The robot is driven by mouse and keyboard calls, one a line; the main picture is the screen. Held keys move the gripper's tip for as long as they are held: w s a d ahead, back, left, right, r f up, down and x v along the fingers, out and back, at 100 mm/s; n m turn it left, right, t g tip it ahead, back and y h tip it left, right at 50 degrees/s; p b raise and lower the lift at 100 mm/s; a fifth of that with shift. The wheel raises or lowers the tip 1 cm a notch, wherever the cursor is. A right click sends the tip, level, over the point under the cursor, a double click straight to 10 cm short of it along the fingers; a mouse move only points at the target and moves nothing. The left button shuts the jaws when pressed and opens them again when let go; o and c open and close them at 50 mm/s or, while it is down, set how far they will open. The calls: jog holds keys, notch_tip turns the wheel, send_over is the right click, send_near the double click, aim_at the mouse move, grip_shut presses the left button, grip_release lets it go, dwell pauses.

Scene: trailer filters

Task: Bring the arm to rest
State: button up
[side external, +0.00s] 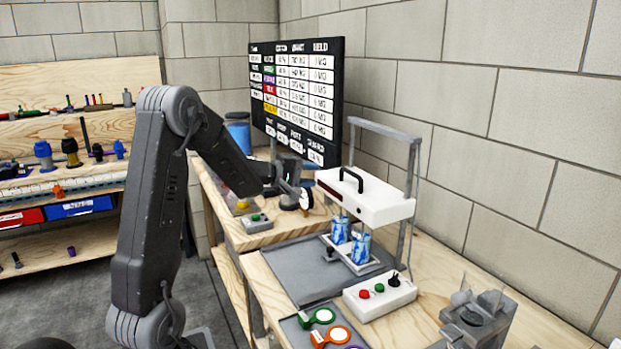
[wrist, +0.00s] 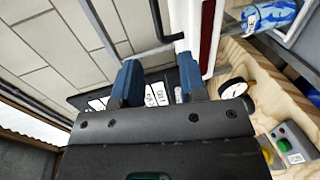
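My arm reaches from the left over the back of the wooden bench in the side external view, with its elbow high and its forearm sloping down to the right. My gripper (wrist: 158,82) shows in the wrist view with two blue fingers spread apart. Nothing is held between them; the labelled board (wrist: 158,96) shows behind the gap. In the side external view the wrist end is near the board (side external: 297,95), left of the white press-like machine (side external: 365,198), and the fingertips are hard to make out.
Two blue patterned cylinders (side external: 360,247) stand under the white machine. A round dial gauge (side external: 306,199) is close to the wrist. A button box (side external: 257,223) and a control box (side external: 380,297) sit on the bench. A grey mat (side external: 290,268) has clear room.

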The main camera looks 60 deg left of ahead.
jog(key=s+d+r+m+g+h, duration=0.1)
jog(key=d+r+m+g+h, duration=0.15)
jog(key=d, duration=0.55)
jog(key=s+d+r+m+g+h, duration=0.15)
jog(key=d+m, duration=0.25)
jog(key=d, duration=0.5)
jog(key=s+d+r+m+g+h, duration=0.1)
jog(key=d+m+g+h, duration=0.15)
jog(key=d, duration=0.55)
jog(key=s+d+f+m+g+y, duration=0.1)
jog(key=s+d+m+g, duration=0.3)
jog(key=s+d, duration=0.5)
jog(key=s+f+m+y, duration=0.3)
jog(key=s+m+y, duration=0.2)
jog(key=s, duration=0.5)
jog(key=shift+t+y, duration=0.25)
jog(key=shift+c, duration=0.2)
